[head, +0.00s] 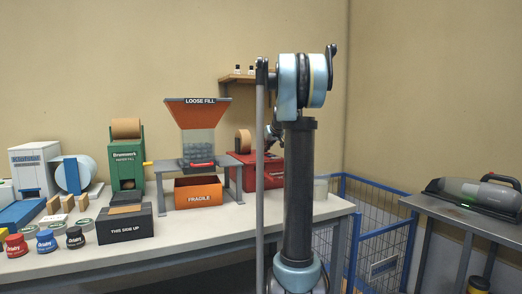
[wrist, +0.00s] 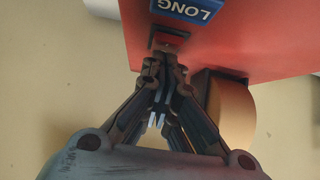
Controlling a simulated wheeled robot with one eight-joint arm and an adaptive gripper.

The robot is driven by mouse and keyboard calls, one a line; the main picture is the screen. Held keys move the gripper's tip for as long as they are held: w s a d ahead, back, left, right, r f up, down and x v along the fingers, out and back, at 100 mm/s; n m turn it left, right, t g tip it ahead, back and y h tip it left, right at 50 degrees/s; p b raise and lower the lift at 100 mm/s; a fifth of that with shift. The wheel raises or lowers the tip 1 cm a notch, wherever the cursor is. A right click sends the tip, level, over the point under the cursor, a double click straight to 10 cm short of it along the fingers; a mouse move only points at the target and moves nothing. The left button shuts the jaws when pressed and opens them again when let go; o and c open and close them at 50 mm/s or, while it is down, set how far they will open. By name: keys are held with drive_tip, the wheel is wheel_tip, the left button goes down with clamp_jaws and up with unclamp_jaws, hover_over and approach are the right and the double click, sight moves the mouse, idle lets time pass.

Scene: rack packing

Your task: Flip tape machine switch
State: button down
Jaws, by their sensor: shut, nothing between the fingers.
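The tape machine (head: 246,173) is red and stands at the right end of the long table in the head view, partly hidden behind my arm. A tan tape roll (head: 243,141) sits on top of it. In the wrist view the red body of the tape machine (wrist: 250,40) fills the top right, with the tape roll (wrist: 232,112) below it. A blue label reading LONG (wrist: 188,8) is at the top. A small dark switch-like part (wrist: 170,36) is beside the label. My gripper (wrist: 165,62) is shut and empty, its tips at or just short of that part; contact is unclear.
A loose-fill hopper (head: 198,115) on a grey stand is left of the tape machine, with an orange FRAGILE box (head: 198,192) beneath. A black box (head: 125,225) stands at the front. A blue wire cage (head: 385,215) is right of the table.

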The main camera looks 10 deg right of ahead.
drive_tip(key=shift+s+d, duration=0.1)
drive_tip(key=shift+s, duration=0.05)
drive_tip(key=shift+s+d, duration=0.2)
drive_tip(key=shift+s, duration=0.5)
drive_tip(key=shift+r, duration=0.3)
drive_tip(key=r, duration=0.3)
drive_tip(key=shift+s+r, duration=0.4)
drive_tip(key=v, duration=0.9)
drive_tip(key=shift+s+d, duration=0.25)
drive_tip(key=shift+s, duration=0.05)
drive_tip(key=shift+f, duration=0.15)
drive_tip(key=shift+w+a+r+t, duration=0.15)
drive_tip(key=shift+w+r+t, duration=0.15)
drive_tip(key=shift+w, duration=0.3)
